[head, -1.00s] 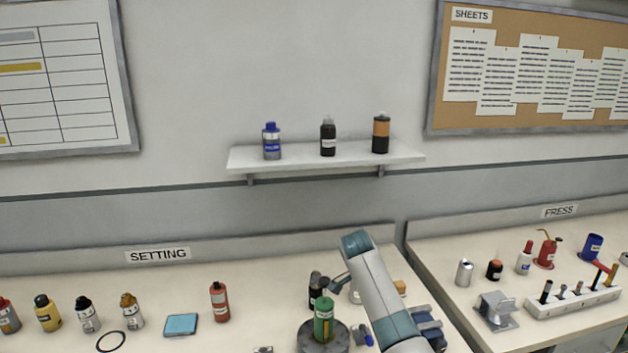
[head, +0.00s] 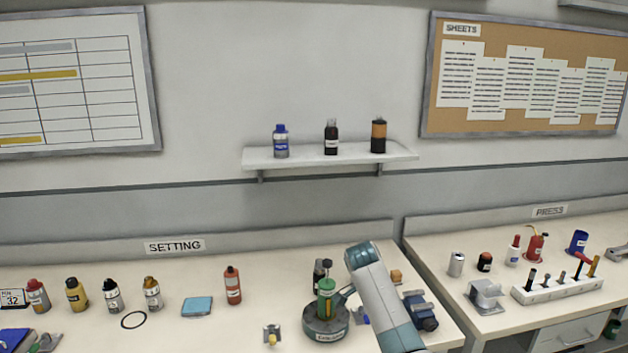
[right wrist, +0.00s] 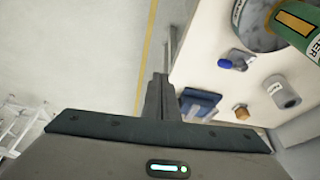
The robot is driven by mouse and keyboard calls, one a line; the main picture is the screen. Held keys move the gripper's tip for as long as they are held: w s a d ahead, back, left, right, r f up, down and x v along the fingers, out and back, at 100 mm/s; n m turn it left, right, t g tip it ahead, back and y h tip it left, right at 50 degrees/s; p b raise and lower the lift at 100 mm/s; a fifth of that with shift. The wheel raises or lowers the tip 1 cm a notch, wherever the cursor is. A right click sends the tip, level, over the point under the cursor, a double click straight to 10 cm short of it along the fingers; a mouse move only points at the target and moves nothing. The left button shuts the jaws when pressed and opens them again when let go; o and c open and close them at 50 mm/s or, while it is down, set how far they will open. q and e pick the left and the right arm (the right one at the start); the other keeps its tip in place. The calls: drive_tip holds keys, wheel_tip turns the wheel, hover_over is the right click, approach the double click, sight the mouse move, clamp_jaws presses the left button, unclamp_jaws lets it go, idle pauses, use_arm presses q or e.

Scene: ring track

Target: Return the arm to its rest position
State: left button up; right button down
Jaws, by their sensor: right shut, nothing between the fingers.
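My right arm (head: 378,295), white with teal joints, rises from the lower edge of the head view over the SETTING table. Its gripper cannot be made out there. In the right wrist view my right gripper (right wrist: 169,48) is shut and empty, over the floor beside the table edge. A green cylinder (head: 326,301) stands on a round grey base (head: 325,325) just left of the arm in the head view. The base also shows in the right wrist view (right wrist: 252,27), apart from the fingers. My left gripper is not in view.
A blue device (head: 422,312) is right of the arm. The PRESS table (head: 470,255) stands at right. A wall shelf (head: 330,157) holds three bottles.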

drive_tip(key=s+d+f+n+y+b, duration=0.1)
drive_tip(key=s+f+n, duration=0.25)
drive_tip(key=f, duration=0.85)
drive_tip(key=s+f+n, duration=0.2)
drive_tip(key=s+f, duration=0.2)
drive_tip(key=f, duration=0.9)
drive_tip(key=s+d+f+n+y+b, duration=0.1)
drive_tip(key=s+f+n, duration=0.1)
drive_tip(key=s+f, duration=0.7)
drive_tip(key=s+d+f+n+b, duration=0.1)
drive_tip(key=s+f+n, duration=0.1)
drive_tip(key=s+f, duration=0.75)
drive_tip(key=s+d+f+n+y, duration=0.15)
drive_tip(key=s+f+n, duration=0.25)
drive_tip(key=s+f, duration=1.4)
drive_tip(key=s+d+f+n+b, duration=0.1)
drive_tip(key=s+n, duration=0.1)
drive_tip(key=s, duration=1)
drive_tip(key=s+d+f+n+b, duration=0.1)
drive_tip(key=s+f+n, duration=0.1)
drive_tip(key=s, duration=1.1)
drive_tip(key=shift+s+d+f, duration=0.2)
drive_tip(key=shift+d, duration=0.05)
